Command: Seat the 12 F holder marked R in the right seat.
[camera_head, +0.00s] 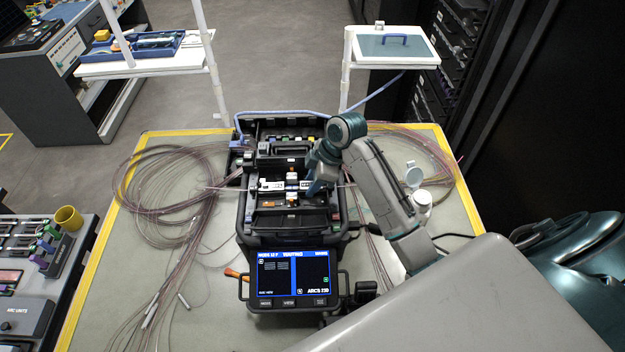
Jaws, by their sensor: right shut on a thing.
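The fusion splicer (246,215) stands open in the middle of the work table, its lit screen (293,278) towards me. My right gripper (314,187) reaches down into the right side of the splicer's work area and is shut on a small holder (305,185) with a pale top. The teal fingers cover part of this holder and the right seat. I cannot read its mark or tell whether it rests fully in the seat. Another pale-topped holder (279,186) sits on the left side of the work area. My left gripper is not in view.
Loose coils of fibre lie on the left (160,185) and right of the table. An open white pot (422,197) stands right of the splicer. A rack of coloured holders (50,245) and a yellow cup (68,217) are at the far left.

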